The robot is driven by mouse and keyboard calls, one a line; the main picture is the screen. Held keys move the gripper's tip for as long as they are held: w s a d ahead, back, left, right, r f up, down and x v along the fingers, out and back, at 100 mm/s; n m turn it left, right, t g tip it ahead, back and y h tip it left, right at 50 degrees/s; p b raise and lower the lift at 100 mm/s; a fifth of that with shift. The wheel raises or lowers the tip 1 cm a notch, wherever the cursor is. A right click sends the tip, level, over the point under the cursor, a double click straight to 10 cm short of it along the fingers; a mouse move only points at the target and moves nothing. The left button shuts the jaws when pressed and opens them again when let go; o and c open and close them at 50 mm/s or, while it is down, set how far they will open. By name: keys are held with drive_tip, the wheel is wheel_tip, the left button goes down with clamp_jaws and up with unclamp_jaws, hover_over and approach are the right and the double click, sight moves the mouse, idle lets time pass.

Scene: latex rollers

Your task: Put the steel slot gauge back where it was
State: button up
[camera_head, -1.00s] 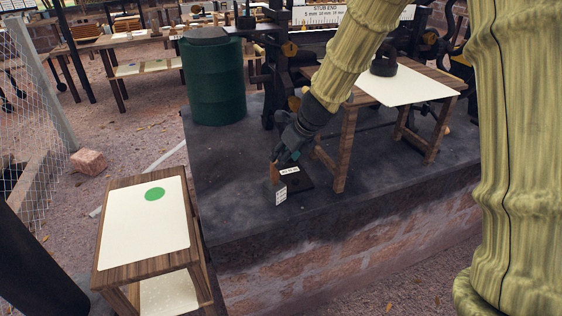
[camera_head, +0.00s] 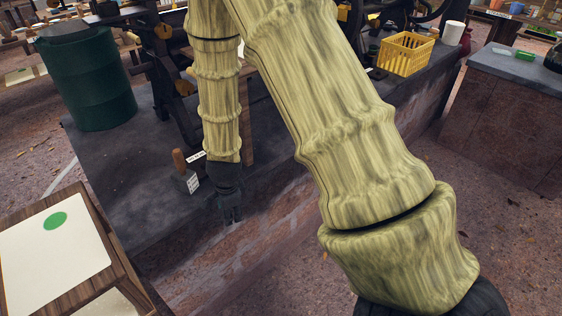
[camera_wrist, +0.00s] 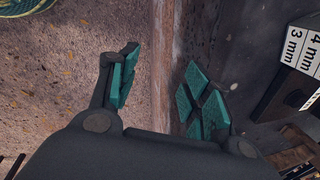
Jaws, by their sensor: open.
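A dark grey block (camera_head: 187,183) with an upright brown wooden handle (camera_head: 179,160) and a white label on its face stands on the dark bench top, near its front edge; I take it for the slot gauge. A white strip lies just behind it. In the wrist view a white label (camera_wrist: 300,48) reading 3 mm and 4 mm is at the upper right, with a brown piece, likely the handle (camera_wrist: 291,148), below. My gripper (camera_wrist: 160,85) is open and empty. In the head view my gripper (camera_head: 231,212) hangs right of the block, apart from it, over the bench's front edge.
A wooden stand (camera_head: 75,270) with a white top and green disc is at lower left. A green drum (camera_head: 88,80) stands on the bench at the back left. A yellow crate (camera_head: 404,54) is at the back right. My arm hides much of the bench's middle.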

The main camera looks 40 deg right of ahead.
drive_tip(key=s+a+f+n, duration=0.1)
drive_tip(key=s+f+n, duration=0.5)
drive_tip(key=s, duration=0.4)
drive_tip(key=s+a+f+n+g, duration=0.1)
drive_tip(key=s+a+f+n, duration=0.1)
drive_tip(key=s+f+n, duration=0.5)
drive_tip(key=s+a+f+n+g, duration=0.1)
drive_tip(key=s+f+n, duration=0.5)
drive_tip(key=s, duration=0.7)
drive_tip(key=shift+s+a+f+n+y, duration=0.15)
drive_tip(key=shift+a+f+n+y, duration=0.15)
drive_tip(key=shift+a+n, duration=0.4)
